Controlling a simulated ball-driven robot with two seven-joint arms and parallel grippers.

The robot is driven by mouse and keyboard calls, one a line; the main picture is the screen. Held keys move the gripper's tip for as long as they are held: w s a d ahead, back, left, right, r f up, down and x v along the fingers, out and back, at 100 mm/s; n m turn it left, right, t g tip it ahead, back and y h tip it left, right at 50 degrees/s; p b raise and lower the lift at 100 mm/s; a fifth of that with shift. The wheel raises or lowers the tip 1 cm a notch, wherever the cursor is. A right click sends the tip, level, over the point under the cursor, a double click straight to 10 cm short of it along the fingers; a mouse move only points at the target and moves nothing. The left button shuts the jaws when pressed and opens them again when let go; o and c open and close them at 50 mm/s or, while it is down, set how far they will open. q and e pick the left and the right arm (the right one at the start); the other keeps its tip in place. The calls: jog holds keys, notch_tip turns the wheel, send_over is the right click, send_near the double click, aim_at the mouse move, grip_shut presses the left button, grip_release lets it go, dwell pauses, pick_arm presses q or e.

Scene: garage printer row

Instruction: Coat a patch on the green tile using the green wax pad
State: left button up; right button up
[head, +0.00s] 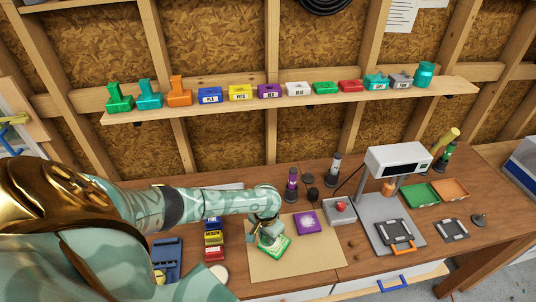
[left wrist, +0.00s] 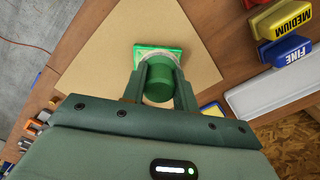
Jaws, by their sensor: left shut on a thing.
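The green tile (head: 277,249) lies on a brown paper sheet (head: 325,250) on the bench; it also shows in the left wrist view (left wrist: 172,47). A pale patch shows around the pad on its top. My left gripper (head: 266,232) is over the tile, its fingers shut on both sides of the round green handle of the green wax pad (left wrist: 158,85). The pad is at the tile's top face; the fingers hide part of it, and I cannot tell whether it touches. My right gripper is out of view.
A purple tile (head: 307,223) with a pale mark lies just right on the same sheet. Red, yellow and blue blocks (head: 213,238) stand close left of the sheet. A grey tray (head: 340,211) and a white-headed machine (head: 398,160) stand right. The sheet's front right is clear.

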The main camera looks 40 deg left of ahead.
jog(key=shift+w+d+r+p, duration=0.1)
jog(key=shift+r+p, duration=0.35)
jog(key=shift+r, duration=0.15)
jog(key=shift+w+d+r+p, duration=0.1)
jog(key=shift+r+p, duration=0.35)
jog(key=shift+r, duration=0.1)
